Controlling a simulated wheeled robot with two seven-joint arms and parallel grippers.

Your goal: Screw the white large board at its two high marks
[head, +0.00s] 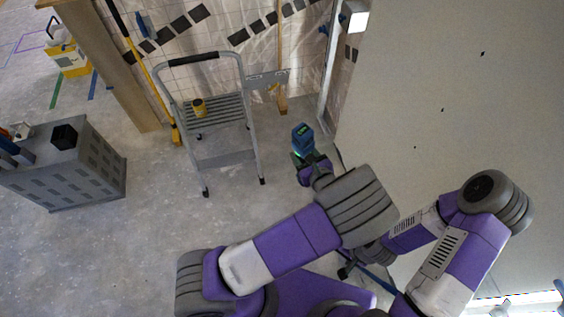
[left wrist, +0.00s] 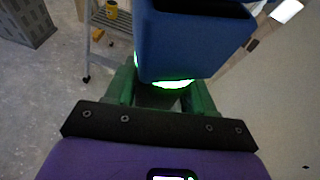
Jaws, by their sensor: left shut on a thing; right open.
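The large white board (head: 450,120) stands upright along the right side of the head view, with three small dark marks (head: 442,110) in a slanting row. It also shows at the right of the left wrist view (left wrist: 285,110). My left gripper (head: 301,160) is shut on a blue power screwdriver (head: 303,139), apart from the board. In the left wrist view the blue body (left wrist: 190,40) sits between green fingers, with a green glow beneath; its tip is hidden. My right gripper (head: 346,269) is low near the board, open, and partly hidden by my left arm.
A grey step platform (head: 222,158) with a yellow item (head: 198,107) on it stands ahead. A grey cabinet (head: 75,180) is at the left. A yellow-handled tool (head: 150,80) leans by a wooden post. Bare floor lies between cabinet and platform.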

